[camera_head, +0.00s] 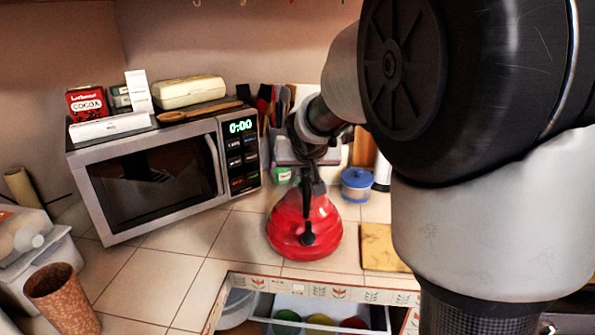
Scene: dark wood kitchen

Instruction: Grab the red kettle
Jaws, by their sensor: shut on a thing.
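The red kettle (289,232) stands upright on the tiled counter, right of the microwave and near the counter's front edge. It has a rounded red body and a dark handle on top. My gripper (308,185) reaches down from above and is shut on the kettle at its dark handle. The fingers and the handle are both dark and overlap, so the exact contact is hard to make out. My arm comes in from the right and covers much of that side.
A microwave (150,180) stands left of the kettle, with boxes on top. A blue-lidded jar (356,184) and a wooden board (381,247) are to the right. An open drawer (318,318) with bowls lies below the counter edge. A brown cup (62,298) stands at lower left.

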